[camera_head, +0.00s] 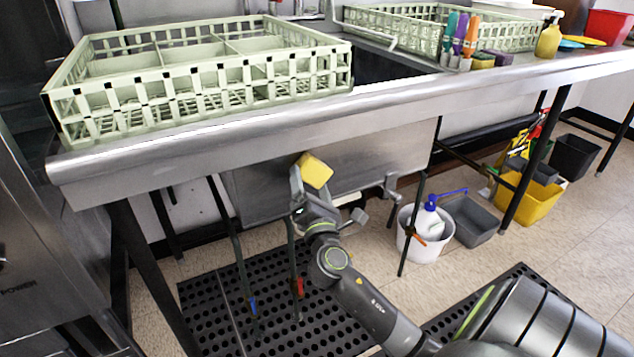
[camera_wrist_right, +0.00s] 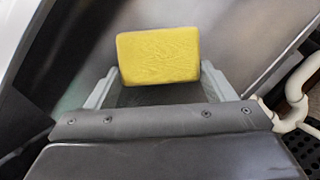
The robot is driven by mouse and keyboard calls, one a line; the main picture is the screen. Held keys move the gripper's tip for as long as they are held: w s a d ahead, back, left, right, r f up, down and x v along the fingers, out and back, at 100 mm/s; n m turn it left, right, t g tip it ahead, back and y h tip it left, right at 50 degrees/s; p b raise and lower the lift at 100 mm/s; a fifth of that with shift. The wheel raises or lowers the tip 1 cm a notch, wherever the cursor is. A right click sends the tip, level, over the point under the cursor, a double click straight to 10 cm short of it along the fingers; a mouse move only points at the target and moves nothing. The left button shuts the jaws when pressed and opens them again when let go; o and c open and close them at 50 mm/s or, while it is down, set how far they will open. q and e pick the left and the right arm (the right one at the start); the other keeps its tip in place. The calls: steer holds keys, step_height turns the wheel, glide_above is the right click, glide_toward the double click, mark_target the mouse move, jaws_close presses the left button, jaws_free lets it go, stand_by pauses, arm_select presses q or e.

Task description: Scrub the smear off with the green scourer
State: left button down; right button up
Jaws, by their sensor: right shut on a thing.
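My right gripper (camera_head: 308,180) is shut on a yellow sponge block (camera_head: 316,170), below the counter's front edge and in front of the steel sink panel (camera_head: 375,155). In the right wrist view the sponge (camera_wrist_right: 158,57) sits between the two fingers, its plain yellow face towards the camera. No green side of it shows. I cannot tell if it touches the panel. I cannot make out a clear smear in either view. My left gripper is not in view.
A pale green dish rack (camera_head: 200,85) stands on the counter (camera_head: 420,88), with another rack (camera_head: 400,30) behind the sink. Several coloured bottles (camera_head: 460,35) stand at the right. Below are a white bucket (camera_head: 418,245), a grey tub (camera_head: 472,220) and dark table legs.

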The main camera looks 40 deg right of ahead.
steer(key=shift+w+a+r, duration=0.1)
steer(key=shift+w+a, duration=0.3)
steer(key=shift+a, duration=1.1)
steer(key=shift+w+a+f, duration=0.1)
steer(key=shift+w+a, duration=0.25)
steer(key=shift+a, duration=1.2)
steer(key=shift+w+a+r, duration=0.1)
steer(key=shift+w+a, duration=0.3)
steer(key=shift+a, duration=1.1)
steer(key=shift+s+a, duration=0.2)
steer(key=shift+s, duration=0.25)
steer(key=shift+s+a+p, duration=0.15)
steer(key=shift+s+a, duration=0.1)
steer(key=shift+s, duration=1)
steer(key=shift+s+a+p, duration=0.15)
steer(key=shift+s+a, duration=0.1)
steer(key=shift+s, duration=0.95)
steer(key=shift+s+a, duration=0.2)
steer(key=shift+s, duration=0.55)
steer(key=shift+s+a, duration=0.15)
steer(key=shift+s, duration=0.55)
